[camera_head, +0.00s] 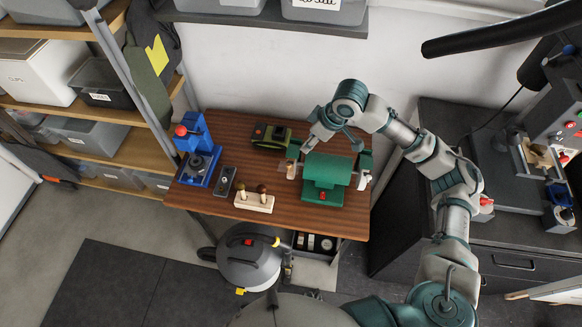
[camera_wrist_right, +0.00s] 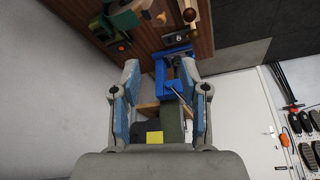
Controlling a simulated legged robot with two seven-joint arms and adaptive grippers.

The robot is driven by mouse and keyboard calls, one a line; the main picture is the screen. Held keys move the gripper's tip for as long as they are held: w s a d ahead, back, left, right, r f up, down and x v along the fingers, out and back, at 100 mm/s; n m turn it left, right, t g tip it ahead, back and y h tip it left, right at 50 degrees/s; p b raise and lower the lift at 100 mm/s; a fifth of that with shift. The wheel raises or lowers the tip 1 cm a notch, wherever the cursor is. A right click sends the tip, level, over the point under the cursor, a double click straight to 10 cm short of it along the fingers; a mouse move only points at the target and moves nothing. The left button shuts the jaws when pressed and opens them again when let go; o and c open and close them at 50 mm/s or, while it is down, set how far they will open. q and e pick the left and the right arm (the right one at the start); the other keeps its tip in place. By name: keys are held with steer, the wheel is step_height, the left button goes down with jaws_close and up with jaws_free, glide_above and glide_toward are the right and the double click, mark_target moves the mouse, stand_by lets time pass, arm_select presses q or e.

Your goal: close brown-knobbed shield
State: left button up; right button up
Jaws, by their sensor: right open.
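The green bench grinder (camera_head: 325,170) stands at the right part of the wooden workbench, with a red switch on its front and a pale wheel at each end. A faint clear shield seems to show by its left wheel (camera_head: 292,171). I cannot make out a brown knob on either shield. My right gripper (camera_head: 300,152) is above the left end of the grinder, apart from it as far as I can tell; my arm partly covers that area. In the wrist view the right gripper (camera_wrist_right: 165,92) has its fingers apart and nothing between them. My left gripper is not in view.
A blue machine (camera_head: 197,150) with a red knob stands at the bench's left (camera_head: 225,135). A wooden block with two knobbed handles (camera_head: 254,201) is at the front. A dark green tool (camera_head: 270,136) lies at the back. A grey vacuum (camera_head: 250,258) stands below the bench.

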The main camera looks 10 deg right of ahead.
mark_target(289, 165)
steer(key=b+x, duration=0.1)
steer(key=x, duration=1.7)
steer(key=shift+s, duration=0.15)
steer(key=shift+c, duration=0.3)
jaws_close()
